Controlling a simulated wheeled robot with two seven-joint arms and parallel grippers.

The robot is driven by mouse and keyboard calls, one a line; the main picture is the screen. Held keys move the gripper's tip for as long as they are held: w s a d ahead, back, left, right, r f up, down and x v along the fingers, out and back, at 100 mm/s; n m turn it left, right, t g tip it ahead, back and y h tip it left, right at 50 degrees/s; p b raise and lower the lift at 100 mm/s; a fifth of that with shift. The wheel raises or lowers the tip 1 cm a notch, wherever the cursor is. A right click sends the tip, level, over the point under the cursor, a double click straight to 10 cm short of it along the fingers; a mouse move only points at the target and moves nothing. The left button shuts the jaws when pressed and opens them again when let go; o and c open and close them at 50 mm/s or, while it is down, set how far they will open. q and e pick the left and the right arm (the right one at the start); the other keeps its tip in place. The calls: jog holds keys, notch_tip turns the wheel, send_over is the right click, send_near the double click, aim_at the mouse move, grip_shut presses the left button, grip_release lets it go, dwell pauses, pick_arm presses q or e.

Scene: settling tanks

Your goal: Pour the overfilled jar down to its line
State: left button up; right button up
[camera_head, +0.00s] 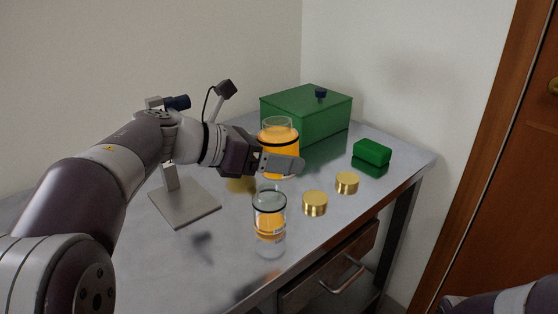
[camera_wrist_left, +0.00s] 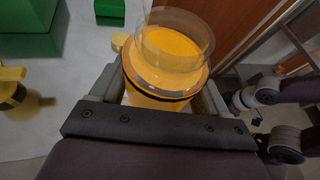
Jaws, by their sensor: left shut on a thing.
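A glass jar (camera_head: 279,136) with orange liquid and a dark line around it is in the grip of my left gripper (camera_head: 284,163). In the left wrist view the jar (camera_wrist_left: 172,48) sits between both fingers, its open rim up, and the orange surface stands above the dark line. It looks close to upright; I cannot tell whether its base touches the table. A smaller clear glass (camera_head: 269,206) with orange in its lower part stands in front of it on the table. My right gripper is not in view.
On the grey table (camera_head: 205,264) are two brass discs (camera_head: 315,203) (camera_head: 347,183), a green block (camera_head: 372,152), a green lidded box (camera_head: 320,108) at the back and a stand (camera_head: 184,203) at left. The front left tabletop is clear.

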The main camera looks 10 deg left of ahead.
aim_at(264, 125)
pick_arm(q)
jog(key=shift+a+f+b, duration=0.1)
jog(key=shift+f+b, duration=0.15)
jog(key=shift+b, duration=0.3)
jog(key=shift+w+r+p, duration=0.1)
jog(key=shift+r+p, duration=1.95)
jog(key=shift+r, duration=0.8)
jog(key=shift+f, duration=0.1)
